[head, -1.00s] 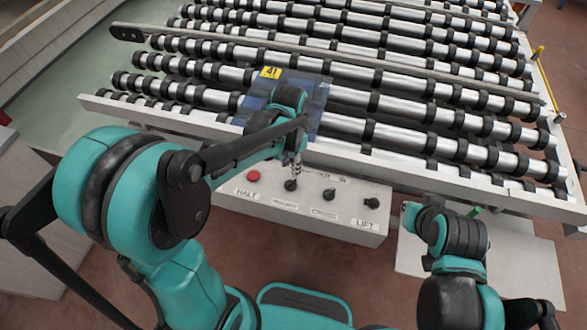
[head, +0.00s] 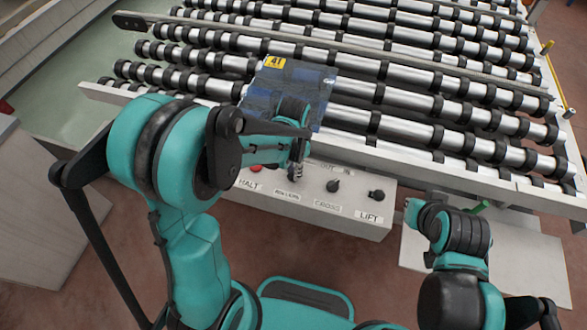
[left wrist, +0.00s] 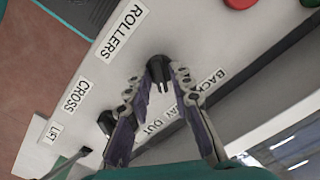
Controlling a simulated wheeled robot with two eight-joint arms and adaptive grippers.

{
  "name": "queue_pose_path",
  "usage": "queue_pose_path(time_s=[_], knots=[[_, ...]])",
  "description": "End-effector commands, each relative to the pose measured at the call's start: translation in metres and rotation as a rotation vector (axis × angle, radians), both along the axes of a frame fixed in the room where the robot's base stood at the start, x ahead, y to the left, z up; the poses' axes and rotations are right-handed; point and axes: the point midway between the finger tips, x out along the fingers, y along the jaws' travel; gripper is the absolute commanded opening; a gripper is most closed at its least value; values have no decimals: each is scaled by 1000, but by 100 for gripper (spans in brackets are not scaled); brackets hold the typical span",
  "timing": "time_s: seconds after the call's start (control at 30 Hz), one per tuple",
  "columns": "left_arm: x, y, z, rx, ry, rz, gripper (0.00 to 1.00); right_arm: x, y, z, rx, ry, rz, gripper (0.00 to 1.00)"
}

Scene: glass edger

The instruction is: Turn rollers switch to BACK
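The rollers switch (left wrist: 159,70) is a black knob on the pale control panel, beside the ROLLERS label (left wrist: 124,33) in the left wrist view. A BACK label (left wrist: 208,84) is on the knob's other side. My left gripper (left wrist: 157,82) has its two fingers spread, with the knob between or just beyond the tips; contact cannot be told. In the head view my left gripper (head: 297,172) is over the panel and hides most of this knob. The knob's exact setting is unclear. My right arm shows at the right of the head view, but no right fingers can be made out.
The CROSS knob (left wrist: 106,122) is close to one left finger. The LIFT knob (head: 376,195) is at the panel's right end. The red HALT button (head: 256,168) is to the left of my gripper. The roller bed (head: 430,105) with a blue glass sheet (head: 318,85) lies behind.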

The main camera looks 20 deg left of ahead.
Motion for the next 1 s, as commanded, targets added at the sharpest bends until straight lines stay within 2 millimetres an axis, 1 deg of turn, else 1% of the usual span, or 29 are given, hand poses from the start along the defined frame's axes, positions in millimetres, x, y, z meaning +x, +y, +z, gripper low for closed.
queue_pose_path(time_s=[0.03, 0.07, 0.33, 0.57, 0.77, 1.0], knots=[[0, 0, 0, 0, 0, 0, 2, 0, 0, 0, 0, 0, 0, 0], [0, 0, 0, 0, 0, 0, 0, 0, 0, 0, 0, 0, 0, 0], [0, 0, 0, 0, 0, 5, 0, 0, 0, 0, 0, 0, 0, 0], [0, 0, 0, 0, 0, 67, 0, 0, 0, -2, 0, 0, 0, 0], [0, 0, -1, 0, 0, 200, 0, 0, 0, -5, 0, 0, 0, 0], [0, 0, -1, 0, 0, 421, 0, 0, 0, -9, 0, 0, 0, 0]])
